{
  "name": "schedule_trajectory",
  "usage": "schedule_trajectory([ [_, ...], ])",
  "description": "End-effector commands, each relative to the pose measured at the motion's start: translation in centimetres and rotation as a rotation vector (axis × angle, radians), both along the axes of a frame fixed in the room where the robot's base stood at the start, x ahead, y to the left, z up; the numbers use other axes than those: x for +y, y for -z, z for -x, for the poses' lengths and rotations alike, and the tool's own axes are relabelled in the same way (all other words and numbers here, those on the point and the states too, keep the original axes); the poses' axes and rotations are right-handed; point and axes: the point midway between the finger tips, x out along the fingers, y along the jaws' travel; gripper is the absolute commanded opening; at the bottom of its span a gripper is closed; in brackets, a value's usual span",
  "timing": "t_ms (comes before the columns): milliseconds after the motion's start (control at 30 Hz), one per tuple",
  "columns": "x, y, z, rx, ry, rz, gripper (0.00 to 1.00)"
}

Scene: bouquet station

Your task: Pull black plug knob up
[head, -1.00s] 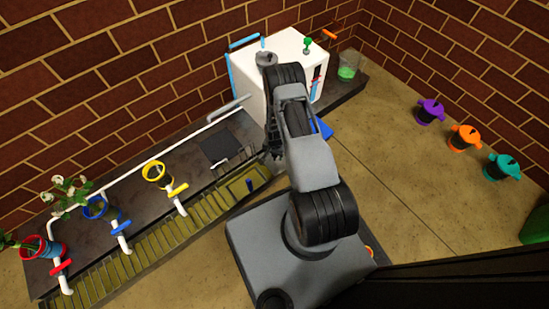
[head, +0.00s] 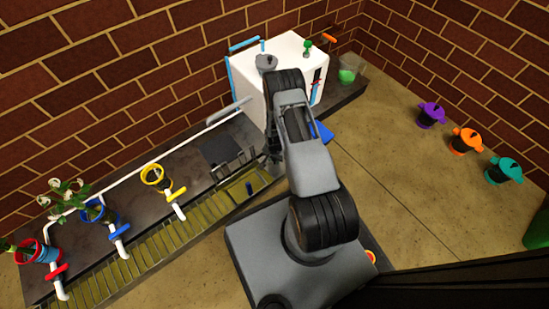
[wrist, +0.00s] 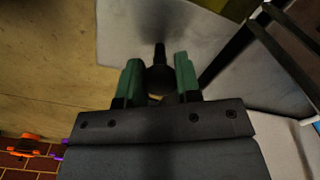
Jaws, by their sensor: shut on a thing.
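The black plug knob (wrist: 159,80) is a dark round piece with a dark stem above it in the wrist view. It sits between the two green fingertips of my gripper (wrist: 159,76). My gripper is shut on it. A pale grey surface (wrist: 120,38) lies behind the knob. Whether the knob is seated or lifted off something cannot be told. In the head view my own arm hides most of my gripper and the knob, beside the grey bench.
A white box-shaped machine (head: 297,50) stands behind my arm. Yellow (head: 156,178), blue (head: 97,210) and red (head: 37,250) ring holders line the bench at left. Purple (head: 432,115), orange (head: 466,140) and teal (head: 503,171) pots stand on open floor at right.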

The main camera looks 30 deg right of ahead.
Motion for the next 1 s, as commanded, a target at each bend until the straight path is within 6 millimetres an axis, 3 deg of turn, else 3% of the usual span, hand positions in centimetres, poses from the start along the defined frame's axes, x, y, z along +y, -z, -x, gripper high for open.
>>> schedule_trajectory([
  [1000,-0.1,-2.7,0.1,0.001,0.001,0.000,0.18],
])
